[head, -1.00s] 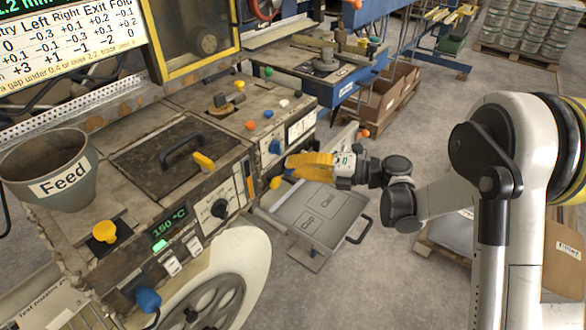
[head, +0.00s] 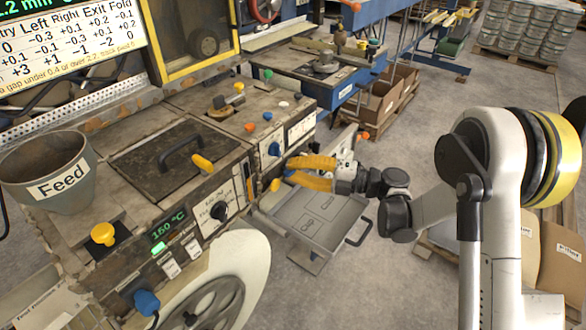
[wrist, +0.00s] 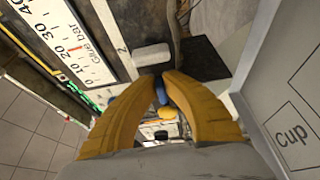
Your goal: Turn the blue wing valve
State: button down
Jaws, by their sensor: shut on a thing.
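My gripper (head: 288,171) has yellow fingers and reaches left to the front of the machine in the head view. In the wrist view my gripper (wrist: 164,80) has its fingertips close together around a narrow blue piece, the blue wing valve (wrist: 162,96). The fingers are shut on it, and their sides hide part of it. In the head view I cannot make out the held valve between the fingertips. A blue knob (head: 274,149) shows on the panel just above and left of the fingertips there.
A yellow knob (head: 275,185) sits just below the fingertips. A grey tray (head: 302,238) with marked places lies below the gripper.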

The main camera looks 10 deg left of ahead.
jog(key=c, duration=1.5)
grip_release()
jog(key=d, duration=1.2)
